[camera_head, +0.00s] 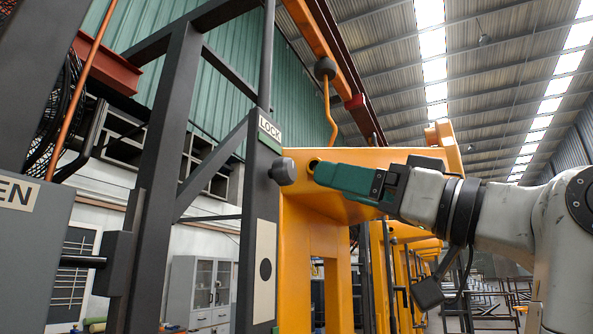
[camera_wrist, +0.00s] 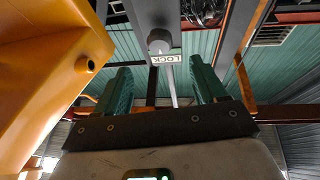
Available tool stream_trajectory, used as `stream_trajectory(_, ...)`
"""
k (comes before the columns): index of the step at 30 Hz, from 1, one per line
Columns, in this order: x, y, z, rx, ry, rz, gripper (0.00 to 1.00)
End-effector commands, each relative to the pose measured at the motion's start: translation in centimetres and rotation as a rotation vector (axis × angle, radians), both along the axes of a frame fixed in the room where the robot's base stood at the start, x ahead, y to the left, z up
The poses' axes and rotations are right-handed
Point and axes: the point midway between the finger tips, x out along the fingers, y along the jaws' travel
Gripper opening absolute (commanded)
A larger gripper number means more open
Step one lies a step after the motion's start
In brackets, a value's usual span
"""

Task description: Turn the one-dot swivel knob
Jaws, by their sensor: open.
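The grey round swivel knob (camera_head: 282,171) sticks out from a dark upright post. A pale plate with one dark dot (camera_head: 265,270) is on the same post below it, and a LOCK label (camera_head: 269,129) is above it. My gripper (camera_head: 318,172) has green fingers and points left at the knob, with a small gap visible between them. In the wrist view, the knob (camera_wrist: 159,41) shows ahead of the fingertips, centred between the two spread fingers (camera_wrist: 159,66). The upside-down LOCK label (camera_wrist: 167,59) shows just below it. The gripper is open and empty.
A yellow frame (camera_head: 310,225) stands close beside and behind my fingers; its flank with a hole also shows at left in the wrist view (camera_wrist: 45,70). A grey panel labelled "EN" (camera_head: 40,240) and a slanted brace (camera_head: 212,168) are at left.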

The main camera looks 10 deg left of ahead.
Motion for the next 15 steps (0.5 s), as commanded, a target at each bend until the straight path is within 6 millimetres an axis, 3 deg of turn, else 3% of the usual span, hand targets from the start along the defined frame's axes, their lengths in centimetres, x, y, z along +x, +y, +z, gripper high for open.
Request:
stream_trajectory(9,2.4,4.8,2.6,0.0,0.002,0.003,0.71)
stream_trajectory(15,3.3,6.5,3.2,0.0,0.002,0.002,0.71)
